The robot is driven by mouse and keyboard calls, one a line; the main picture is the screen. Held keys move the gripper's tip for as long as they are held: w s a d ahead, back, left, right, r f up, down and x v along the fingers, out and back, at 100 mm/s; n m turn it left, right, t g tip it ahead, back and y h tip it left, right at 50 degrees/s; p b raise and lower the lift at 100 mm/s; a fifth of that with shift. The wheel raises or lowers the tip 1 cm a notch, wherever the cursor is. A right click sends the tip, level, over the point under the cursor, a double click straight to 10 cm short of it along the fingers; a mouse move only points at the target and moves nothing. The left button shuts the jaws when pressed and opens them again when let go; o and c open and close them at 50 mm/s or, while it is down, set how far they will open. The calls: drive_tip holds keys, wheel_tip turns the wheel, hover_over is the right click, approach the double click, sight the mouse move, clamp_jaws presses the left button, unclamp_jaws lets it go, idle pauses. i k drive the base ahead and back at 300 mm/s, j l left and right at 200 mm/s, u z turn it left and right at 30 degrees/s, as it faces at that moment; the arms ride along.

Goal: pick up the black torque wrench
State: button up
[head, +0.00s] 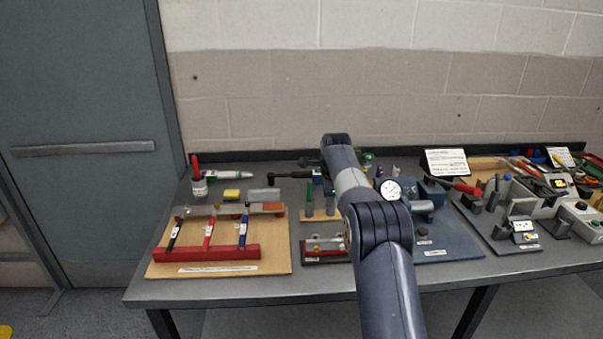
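A black tool that looks like the torque wrench (293,175) lies toward the back of the grey bench, left of my arm. A second dark bar, slanting toward the front, meets or crosses it; I cannot tell whether it is part of the same tool. My gripper (311,160) is a small dark shape just above and behind the tool's right end, partly hidden by my own arm. Whether its fingers are open, or touch the tool, is too small to tell.
A blue fixture plate (447,243) and control boxes crowd the right.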

sight(315, 178)
drive_tip(key=i+j, duration=0.15)
drive_tip(key=i, duration=0.3)
drive_tip(key=i+j, duration=0.1)
drive_tip(key=i, duration=0.35)
